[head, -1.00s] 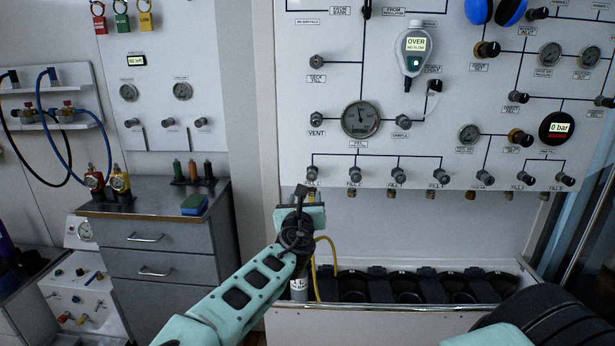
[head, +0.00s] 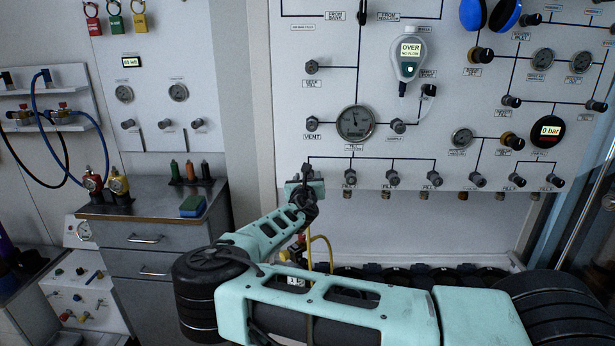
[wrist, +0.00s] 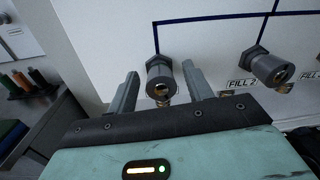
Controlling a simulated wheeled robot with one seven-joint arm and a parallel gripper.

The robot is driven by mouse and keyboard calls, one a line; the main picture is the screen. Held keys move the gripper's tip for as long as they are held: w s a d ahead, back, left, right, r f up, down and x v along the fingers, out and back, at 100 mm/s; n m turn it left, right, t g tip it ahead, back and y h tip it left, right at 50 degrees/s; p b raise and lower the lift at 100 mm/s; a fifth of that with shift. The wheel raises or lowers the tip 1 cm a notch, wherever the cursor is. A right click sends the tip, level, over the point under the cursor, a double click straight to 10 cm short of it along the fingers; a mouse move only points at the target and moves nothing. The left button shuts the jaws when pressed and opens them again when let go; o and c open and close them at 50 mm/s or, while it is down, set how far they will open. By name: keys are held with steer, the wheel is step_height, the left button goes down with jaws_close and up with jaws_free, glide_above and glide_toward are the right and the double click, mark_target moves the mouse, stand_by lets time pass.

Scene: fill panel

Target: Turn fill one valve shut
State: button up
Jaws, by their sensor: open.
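The fill one valve (wrist: 160,78) is a dark grey knob with a brass end, on the white panel at the bottom of a blue line. My gripper (wrist: 158,92) is open, with one grey finger on each side of this knob. The knob sits between the fingers, and a small gap seems to show on each side; contact cannot be told. Its label is not visible. In the head view my gripper (head: 305,188) is at the panel's lower left edge, where my wrist hides part of the valve. The fill two valve (wrist: 266,66) is just to the right, with its label below; it also shows in the head view (head: 350,177).
More fill valves (head: 393,178) continue rightward along the panel's lower edge. A yellow hose (head: 329,252) hangs below my wrist. A row of dark cylinder holders (head: 470,273) lies under the panel. A grey drawer cabinet (head: 150,240) stands to the left.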

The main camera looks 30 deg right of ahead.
steer(key=c, duration=1)
steer(key=shift+o, duration=0.2)
steer(key=shift+f+m+b, duration=0.1)
steer(key=shift+m+b, duration=0.2)
steer(key=shift+b, duration=0.1)
